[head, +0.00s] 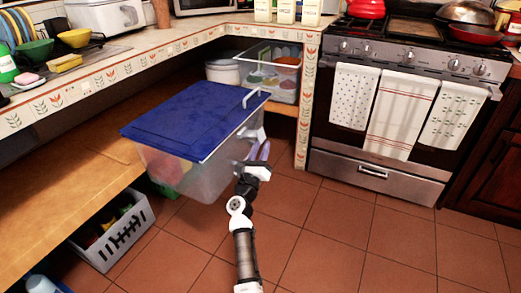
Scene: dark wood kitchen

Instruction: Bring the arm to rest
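My arm reaches up from the bottom middle of the head view. My gripper (260,151) is in front of the right end of a clear plastic bin with a blue lid (195,118). I cannot tell whether the fingers touch the bin. The lid lies over the bin's top, and a white handle (252,96) stands at its right corner.
The bin juts out from a wooden shelf (60,190) under the tiled counter (150,60). A white basket (115,235) stands low at the left. Another clear bin (285,80) sits in the corner. The oven (390,110) is at the right. The tiled floor (350,240) is open.

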